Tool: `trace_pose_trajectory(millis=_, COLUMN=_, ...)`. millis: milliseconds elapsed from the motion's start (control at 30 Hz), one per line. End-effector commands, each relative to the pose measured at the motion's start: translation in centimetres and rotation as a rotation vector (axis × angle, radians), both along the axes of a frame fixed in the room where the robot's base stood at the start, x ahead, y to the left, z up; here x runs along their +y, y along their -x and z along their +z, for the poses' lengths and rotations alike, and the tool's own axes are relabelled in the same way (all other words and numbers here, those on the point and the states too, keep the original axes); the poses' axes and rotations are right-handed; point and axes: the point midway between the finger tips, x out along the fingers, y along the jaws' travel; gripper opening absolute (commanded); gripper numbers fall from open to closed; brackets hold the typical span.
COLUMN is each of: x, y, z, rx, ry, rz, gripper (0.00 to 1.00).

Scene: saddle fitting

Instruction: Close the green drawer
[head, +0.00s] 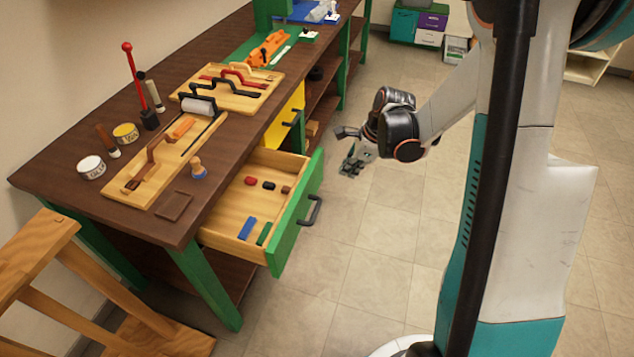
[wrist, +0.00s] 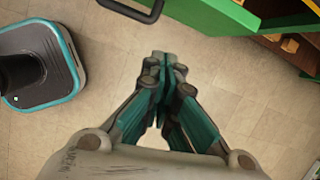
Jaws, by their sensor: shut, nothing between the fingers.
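The green drawer (head: 297,223) is pulled well out of the workbench in the head view, with its green front facing right and a dark handle (head: 312,211) on it. Inside lie red, dark, blue and green small blocks. My gripper (head: 352,167) is shut and empty, in the air to the right of the drawer front and apart from it. In the wrist view my gripper (wrist: 168,62) points over the floor. The handle (wrist: 134,8) shows at the top edge there, with part of the green front (wrist: 198,14) beside it.
The workbench (head: 225,50) holds leather tools, wooden boards and jars. A yellow drawer (head: 284,121) sits shut beyond the green one. A wooden frame (head: 40,265) stands at the lower left.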

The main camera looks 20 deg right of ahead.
Motion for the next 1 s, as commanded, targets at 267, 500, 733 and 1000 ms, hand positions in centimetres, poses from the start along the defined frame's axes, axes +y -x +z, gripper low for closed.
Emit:
trace_pose_trajectory(millis=267, x=-0.6, y=-1.2, z=-3.8, rx=0.061, ry=-0.1, rz=-0.146, gripper=0.0)
trace_pose_trajectory(millis=500, x=0.2, y=-1.8, z=-6.2, rx=0.063, ry=-0.102, rz=-0.148, gripper=0.0)
trace_pose_trajectory(millis=733, x=1.5, y=-2.8, z=-10.5, rx=0.062, ry=-0.101, rz=-0.147, gripper=0.0)
trace_pose_trajectory(millis=1000, x=3.8, y=-4.3, z=-13.3, rx=0.062, ry=-0.101, rz=-0.144, gripper=0.0)
